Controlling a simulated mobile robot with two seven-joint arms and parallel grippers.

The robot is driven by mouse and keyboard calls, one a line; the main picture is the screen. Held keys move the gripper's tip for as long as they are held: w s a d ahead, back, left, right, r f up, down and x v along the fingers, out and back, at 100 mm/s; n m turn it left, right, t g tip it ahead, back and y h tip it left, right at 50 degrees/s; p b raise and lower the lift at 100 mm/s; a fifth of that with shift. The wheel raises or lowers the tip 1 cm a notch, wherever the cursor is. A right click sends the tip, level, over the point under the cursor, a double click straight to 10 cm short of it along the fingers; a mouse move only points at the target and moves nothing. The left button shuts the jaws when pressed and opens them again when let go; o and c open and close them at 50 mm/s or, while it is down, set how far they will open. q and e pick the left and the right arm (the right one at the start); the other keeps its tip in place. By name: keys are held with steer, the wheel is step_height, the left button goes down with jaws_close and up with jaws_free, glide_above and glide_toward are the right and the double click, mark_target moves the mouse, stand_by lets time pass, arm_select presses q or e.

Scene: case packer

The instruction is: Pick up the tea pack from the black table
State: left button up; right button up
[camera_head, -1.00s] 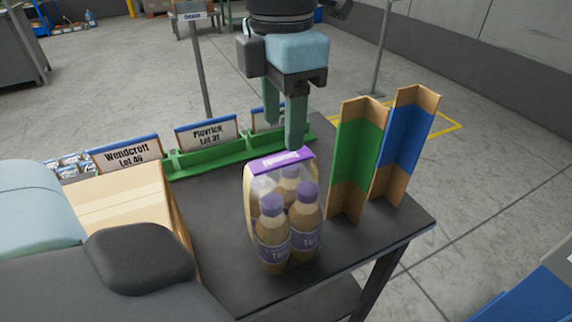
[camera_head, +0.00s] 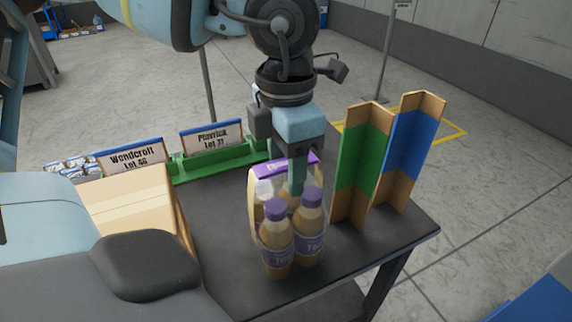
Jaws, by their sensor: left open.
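The tea pack (camera_head: 258,202) stands upright on the black table (camera_head: 215,215). It is a carton with a purple top strip, holding brown bottles with purple caps. My left gripper (camera_head: 296,178) points down from above at the top of the pack. It is open. One green finger shows in front of the purple strip and reaches down among the bottles; the other finger is hidden, and I cannot tell whether either touches the pack. My right gripper is not in view.
Green (camera_head: 363,150) and blue (camera_head: 411,140) angled cardboard dividers stand close to the right of the pack. A green rack (camera_head: 190,170) with name cards lies behind. A cardboard box (camera_head: 130,205) is at the left. Bare table lies between box and pack.

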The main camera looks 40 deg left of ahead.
arm_select(q)
steer(key=shift+f+b, duration=0.45)
stand_by(0.8)
steer(key=shift+r, duration=0.1)
jaws_close()
